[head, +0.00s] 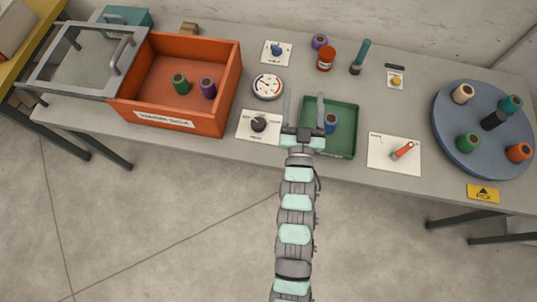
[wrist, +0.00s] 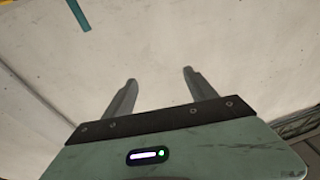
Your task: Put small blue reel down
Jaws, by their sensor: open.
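A small blue reel (head: 331,121) stands in the green tray (head: 345,143), near its left side. My gripper (head: 304,95) is open, with its two fingers apart and nothing seen between them. In the head view its right finger overlaps the tray's left side, just left of the reel; I cannot tell whether they touch. In the wrist view my gripper (wrist: 160,76) is also open and empty, facing a pale wall (wrist: 220,45). The reel does not show in the wrist view.
An orange box (head: 215,118) at left holds a green and a purple reel. A round blue turntable (head: 460,130) at right carries several reels. A dial gauge (head: 267,86), a knob (head: 258,124) and a lever switch (head: 403,151) surround the tray. Bare table lies behind the tray.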

